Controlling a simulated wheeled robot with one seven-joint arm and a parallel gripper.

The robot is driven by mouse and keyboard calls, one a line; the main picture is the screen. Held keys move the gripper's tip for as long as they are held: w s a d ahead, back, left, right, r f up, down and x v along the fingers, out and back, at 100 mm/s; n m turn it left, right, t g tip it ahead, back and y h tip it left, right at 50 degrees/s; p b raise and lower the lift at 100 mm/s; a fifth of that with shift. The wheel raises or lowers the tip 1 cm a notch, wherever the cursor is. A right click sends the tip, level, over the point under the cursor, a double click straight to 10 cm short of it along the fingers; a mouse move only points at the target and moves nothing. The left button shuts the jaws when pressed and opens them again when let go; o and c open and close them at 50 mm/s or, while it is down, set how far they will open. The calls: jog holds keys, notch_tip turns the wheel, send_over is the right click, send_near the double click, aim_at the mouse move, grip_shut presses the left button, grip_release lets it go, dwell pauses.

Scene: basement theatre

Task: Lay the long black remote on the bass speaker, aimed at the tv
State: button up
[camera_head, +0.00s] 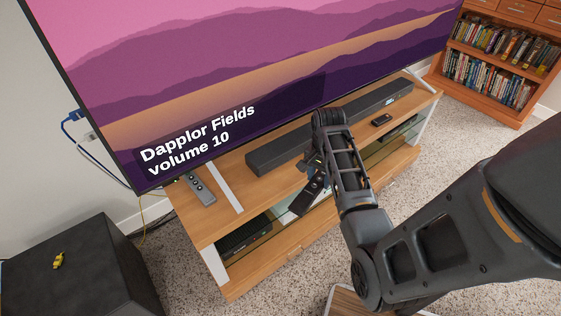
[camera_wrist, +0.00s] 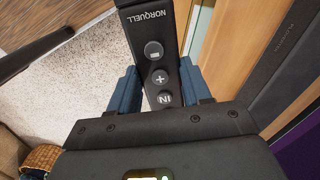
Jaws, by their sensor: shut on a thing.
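The long black remote (camera_head: 307,196) is in my gripper (camera_head: 315,170), over the front edge of the tv stand. In the wrist view, the remote (camera_wrist: 158,50) shows its buttons and the word NORQUELL between my two blue fingers (camera_wrist: 158,82), which are shut on it. The bass speaker looks to be the black box (camera_head: 75,265) on the floor at the lower left, far left of my gripper. The tv (camera_head: 260,70) stands at the back, showing a purple landscape and the words "Dapplor Fields volume 10".
A small yellow object (camera_head: 58,261) lies on the black box's top. On the wooden tv stand (camera_head: 195,225) are a grey remote (camera_head: 199,189), a long soundbar (camera_head: 275,151) and a small dark object (camera_head: 381,120). A bookcase (camera_head: 495,55) stands at the upper right.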

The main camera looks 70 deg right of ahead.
jog(key=w+a+f+n, duration=0.2)
jog(key=w+a+n, duration=0.1)
jog(key=a, duration=0.2)
jog(key=w+a+f+n, duration=0.1)
jog(key=w+a+n, duration=0.2)
jog(key=a, duration=0.3)
jog(key=w+a+f+n, duration=0.2)
jog(key=w+a+n, duration=0.1)
jog(key=a, duration=0.3)
jog(key=shift+w+f+n, duration=0.1)
jog(key=shift+f+n, duration=0.25)
jog(key=shift+n, duration=0.05)
jog(key=w+a+f+n, duration=0.2)
jog(key=w+a+n, duration=0.2)
jog(key=a, duration=0.4)
jog(key=w+a+f+n, duration=0.3)
jog(key=w+a+n, duration=0.2)
jog(key=a, duration=0.4)
jog(key=shift+w+a+f+n, duration=0.15)
jog(key=shift+f+n, duration=0.2)
jog(key=shift+n, duration=0.05)
jog(key=shift+w+a+f+n, duration=0.2)
jog(key=shift+w+a+n, duration=0.1)
jog(key=shift+a, duration=0.2)
jog(key=shift+w+a+f+n, duration=0.15)
jog(key=shift+w+a+n, duration=0.15)
jog(key=shift+a, duration=0.2)
jog(key=shift+a, duration=0.1)
